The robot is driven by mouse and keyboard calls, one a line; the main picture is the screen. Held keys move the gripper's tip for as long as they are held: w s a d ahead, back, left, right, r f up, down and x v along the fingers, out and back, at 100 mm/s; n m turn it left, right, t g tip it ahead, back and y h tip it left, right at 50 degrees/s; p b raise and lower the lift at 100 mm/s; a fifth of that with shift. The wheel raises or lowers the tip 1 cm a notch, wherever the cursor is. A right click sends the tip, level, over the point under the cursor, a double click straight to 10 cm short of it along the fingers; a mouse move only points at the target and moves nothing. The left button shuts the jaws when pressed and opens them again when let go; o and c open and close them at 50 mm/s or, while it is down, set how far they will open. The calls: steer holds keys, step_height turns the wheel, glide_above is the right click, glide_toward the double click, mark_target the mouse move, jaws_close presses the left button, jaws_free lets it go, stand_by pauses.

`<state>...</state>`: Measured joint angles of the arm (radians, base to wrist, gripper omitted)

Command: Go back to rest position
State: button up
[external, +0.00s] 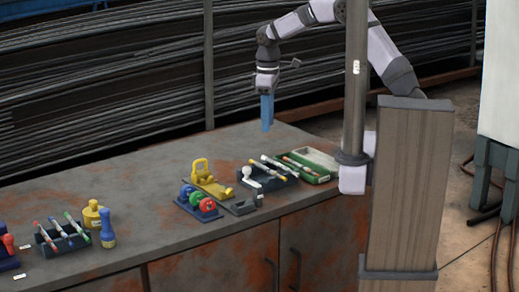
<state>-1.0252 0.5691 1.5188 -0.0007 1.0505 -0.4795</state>
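My gripper (267,112) hangs pointing down from my arm, with long blue fingers. It is in the air above the back part of the workbench (150,170), behind the items there, and touches none of them that I can see. The fingers overlap in this view, so their opening does not show. I see no object held in it. My arm bends over from the right, behind an upright grey post.
Items line the bench: a yellow holder (208,180), a rack of coloured rings (197,203), a dark tray (268,177), a green tray (305,165), a marker rack (62,238), and a blue bottle (107,229). The bench's back middle is clear.

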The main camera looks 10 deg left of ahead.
steer(key=w+d+m, duration=0.3)
steer(key=d+m, duration=0.1)
steer(key=d, duration=0.7)
steer(key=w+d+m, duration=0.4)
steer(key=d, duration=0.8)
steer(key=s+d+f+m, duration=0.1)
steer(key=s+d+m, duration=0.3)
steer(key=d, duration=0.4)
steer(key=s+d+m, duration=0.5)
steer(key=d, duration=0.4)
steer(key=shift+s+d+f, duration=0.2)
steer(key=shift+s+f, duration=0.05)
steer(key=shift+f, duration=0.15)
